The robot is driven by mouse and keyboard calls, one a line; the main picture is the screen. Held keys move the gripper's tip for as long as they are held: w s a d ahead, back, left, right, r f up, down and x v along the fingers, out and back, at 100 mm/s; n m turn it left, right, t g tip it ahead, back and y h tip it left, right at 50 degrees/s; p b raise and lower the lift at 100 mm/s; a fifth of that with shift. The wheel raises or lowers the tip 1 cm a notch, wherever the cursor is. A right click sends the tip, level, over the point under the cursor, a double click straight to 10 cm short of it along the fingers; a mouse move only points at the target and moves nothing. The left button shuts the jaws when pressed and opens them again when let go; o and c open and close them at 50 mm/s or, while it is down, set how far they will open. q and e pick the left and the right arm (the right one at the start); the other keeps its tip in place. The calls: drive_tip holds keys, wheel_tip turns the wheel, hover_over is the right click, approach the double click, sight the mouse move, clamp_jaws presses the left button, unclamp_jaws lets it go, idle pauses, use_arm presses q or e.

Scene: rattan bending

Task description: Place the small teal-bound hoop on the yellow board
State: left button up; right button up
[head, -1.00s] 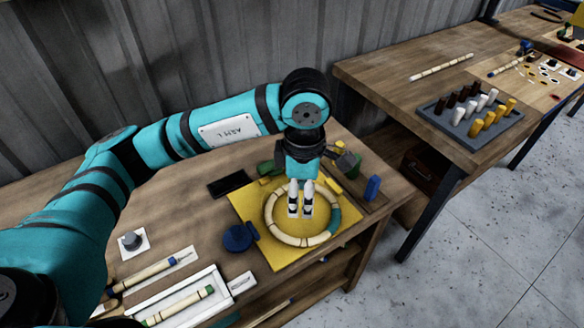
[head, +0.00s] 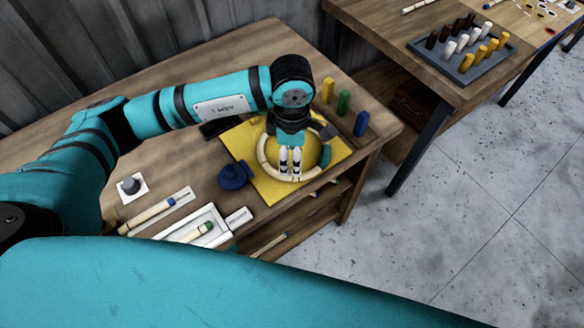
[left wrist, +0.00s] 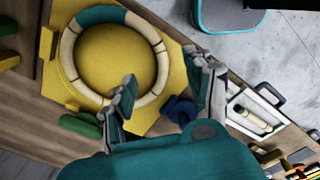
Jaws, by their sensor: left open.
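The hoop (head: 263,155), pale with a teal-bound section, lies around a round yellow area on the yellow board (head: 240,143). The left wrist view also shows the hoop (left wrist: 68,52) and the board (left wrist: 60,85). My left gripper (head: 290,165) points down at the hoop's near side, and its arm hides part of the far side. In the left wrist view its fingers (left wrist: 165,85) are apart, with the hoop's rim seen between them. I cannot tell whether they touch it. My right gripper is out of view.
A blue round object (head: 233,177) stands left of the board. Yellow, green and blue pegs (head: 343,102) stand behind it to the right. A white tray (head: 205,222) with a bound stick lies in front. Another table holds a grey peg rack (head: 462,62).

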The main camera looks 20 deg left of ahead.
use_arm(q)
wheel_tip(320, 180, down, 9)
drive_tip(key=shift+r+p, duration=0.1)
drive_tip(key=shift+p, duration=0.8)
clamp_jaws()
